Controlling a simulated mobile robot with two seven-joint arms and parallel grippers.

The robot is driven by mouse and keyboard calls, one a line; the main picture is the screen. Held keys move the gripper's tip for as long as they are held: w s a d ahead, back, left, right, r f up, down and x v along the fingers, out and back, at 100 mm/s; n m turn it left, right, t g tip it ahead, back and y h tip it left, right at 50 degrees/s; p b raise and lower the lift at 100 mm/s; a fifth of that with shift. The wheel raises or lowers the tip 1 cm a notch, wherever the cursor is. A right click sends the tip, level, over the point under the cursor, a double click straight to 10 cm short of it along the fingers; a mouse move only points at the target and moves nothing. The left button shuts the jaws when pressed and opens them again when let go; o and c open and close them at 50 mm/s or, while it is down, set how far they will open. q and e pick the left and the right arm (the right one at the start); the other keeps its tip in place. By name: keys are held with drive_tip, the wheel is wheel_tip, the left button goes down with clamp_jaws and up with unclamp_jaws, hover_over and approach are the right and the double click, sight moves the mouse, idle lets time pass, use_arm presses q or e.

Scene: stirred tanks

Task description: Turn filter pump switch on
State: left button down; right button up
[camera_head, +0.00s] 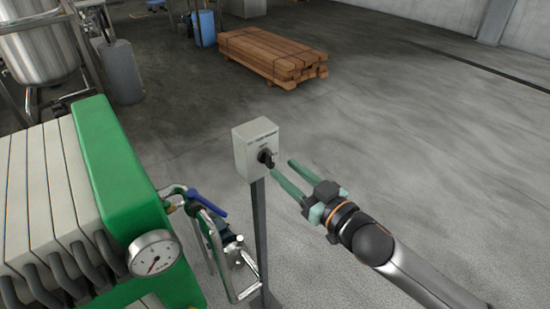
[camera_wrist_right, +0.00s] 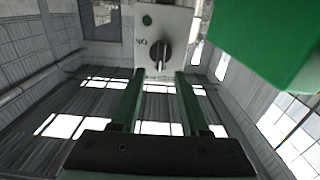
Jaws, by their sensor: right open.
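The filter pump switch is a grey box (camera_head: 256,149) on a thin dark post (camera_head: 260,235), with a black rotary knob (camera_head: 266,157) on its front. In the right wrist view the knob (camera_wrist_right: 164,56) shows a pale pointer line, with lettering beside it and a small green round part (camera_wrist_right: 147,20) on the same face. My right gripper (camera_head: 282,166) is open, its two green fingers pointing at the box. In the wrist view the knob lies between and just beyond the fingertips (camera_wrist_right: 160,74); I cannot tell whether they touch it. My left gripper is out of view.
A green-ended filter press (camera_head: 120,165) with a pressure gauge (camera_head: 153,254) stands at left. Pipework with a blue-handled valve (camera_head: 206,202) is close to the post. A stack of timber (camera_head: 270,52) lies behind. The floor at right is clear.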

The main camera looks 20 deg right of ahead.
sight(272, 159)
drive_tip(key=shift+x, duration=2.45)
clamp_jaws()
